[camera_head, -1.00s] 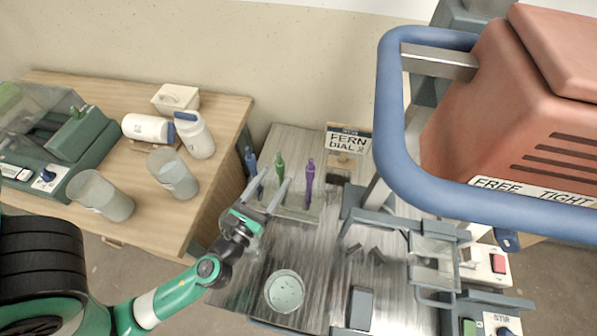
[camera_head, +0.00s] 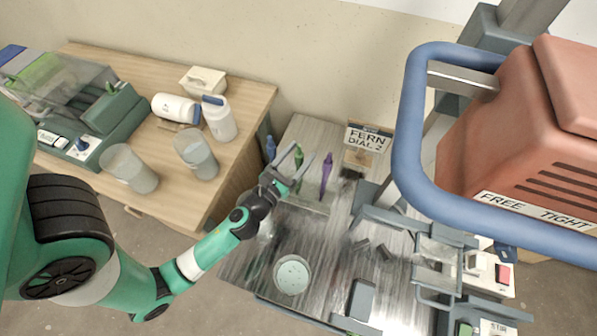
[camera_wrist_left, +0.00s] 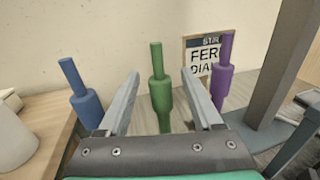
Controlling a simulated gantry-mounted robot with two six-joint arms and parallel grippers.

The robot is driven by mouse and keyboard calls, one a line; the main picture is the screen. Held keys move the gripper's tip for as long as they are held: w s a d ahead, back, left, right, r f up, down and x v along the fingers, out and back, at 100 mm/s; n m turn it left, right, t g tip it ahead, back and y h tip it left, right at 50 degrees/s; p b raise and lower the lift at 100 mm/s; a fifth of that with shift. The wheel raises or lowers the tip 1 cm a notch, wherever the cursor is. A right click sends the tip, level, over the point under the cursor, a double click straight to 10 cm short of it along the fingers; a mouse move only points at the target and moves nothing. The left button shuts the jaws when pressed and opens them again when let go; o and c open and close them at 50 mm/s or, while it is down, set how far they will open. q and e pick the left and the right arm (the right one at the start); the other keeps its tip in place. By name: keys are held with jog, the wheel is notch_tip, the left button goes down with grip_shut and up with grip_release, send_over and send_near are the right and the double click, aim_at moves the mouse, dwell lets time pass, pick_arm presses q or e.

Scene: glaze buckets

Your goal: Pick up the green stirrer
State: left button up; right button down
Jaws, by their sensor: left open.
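The green stirrer (camera_head: 299,157) stands upright in a clear holder on the metal bench, between a blue stirrer (camera_head: 270,147) and a purple stirrer (camera_head: 326,171). My left gripper (camera_head: 303,151) is open, its fingers at the green stirrer in the head view. In the left wrist view the green stirrer (camera_wrist_left: 159,94) shows between the two spread fingers, apart from both. Its lower end is hidden behind the gripper body. The blue stirrer (camera_wrist_left: 78,92) is left of the fingers and the purple one (camera_wrist_left: 222,74) is right. My right gripper is out of view.
A pale bowl (camera_head: 292,274) sits on the metal bench (camera_head: 240,262) in front. A sign (camera_head: 367,140) stands behind the stirrers. A blue rail (camera_head: 412,130) and orange machine (camera_head: 530,130) fill the right. Cups and jars crowd the wooden table (camera_head: 200,95) at left.

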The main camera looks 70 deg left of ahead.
pick_arm(q)
jog(key=x, duration=0.3)
jog(key=shift+r, duration=0.1)
grip_shut()
jog(key=shift+d, duration=0.1)
